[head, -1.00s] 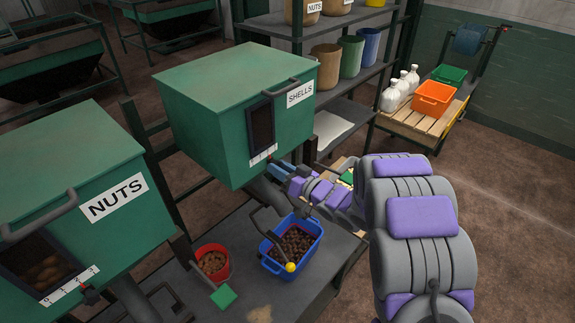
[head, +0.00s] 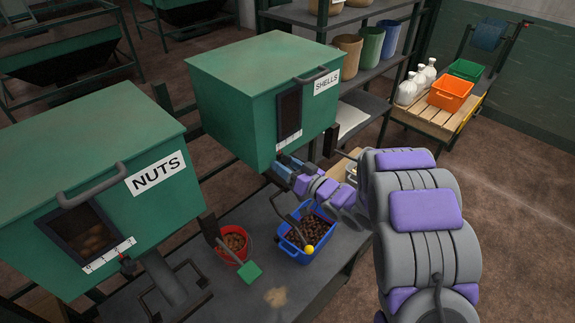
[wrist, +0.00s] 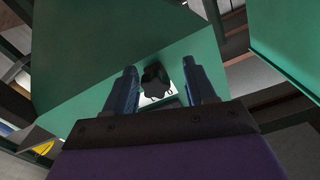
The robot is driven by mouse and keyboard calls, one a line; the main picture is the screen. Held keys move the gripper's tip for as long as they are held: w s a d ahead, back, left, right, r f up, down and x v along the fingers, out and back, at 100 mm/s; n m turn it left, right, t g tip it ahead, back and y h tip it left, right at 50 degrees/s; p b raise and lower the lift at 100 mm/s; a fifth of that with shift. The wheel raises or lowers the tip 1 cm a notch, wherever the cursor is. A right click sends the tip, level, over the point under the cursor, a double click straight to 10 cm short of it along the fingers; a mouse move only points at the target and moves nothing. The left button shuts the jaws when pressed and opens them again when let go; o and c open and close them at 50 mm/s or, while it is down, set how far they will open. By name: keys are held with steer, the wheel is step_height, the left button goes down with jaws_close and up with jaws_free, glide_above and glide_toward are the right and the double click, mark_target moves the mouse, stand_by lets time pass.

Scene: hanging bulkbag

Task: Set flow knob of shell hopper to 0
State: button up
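The green shell hopper (head: 229,112), labelled SHELLS, stands in the middle of the head view. A white scale strip (head: 288,140) sits under its dark window. My gripper (head: 282,165) is at the hopper's lower front edge, just below the strip, and hides the flow knob in the head view. In the wrist view, the dark knob (wrist: 157,80) lies between the two blue fingers of my open gripper (wrist: 160,85). Gaps show between the knob and both fingers. Part of the white strip shows behind the knob. The scale marks and the knob's setting cannot be read.
The nuts hopper (head: 90,150) stands to the left. Below are a blue crate (head: 295,250) of brown pieces, a red bucket (head: 234,244), a green scoop (head: 250,272) and a yellow-tipped lever (head: 309,250). Shelves and a pallet with an orange bin (head: 450,94) stand behind.

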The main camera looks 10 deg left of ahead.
steer(key=shift+d, duration=0.4)
steer(key=v, duration=1.6)
steer(key=shift+s+d+f+p, duration=0.1)
steer(key=shift+s+d+p, duration=0.05)
steer(key=shift+s+p, duration=0.2)
steer(key=shift+w, duration=0.1)
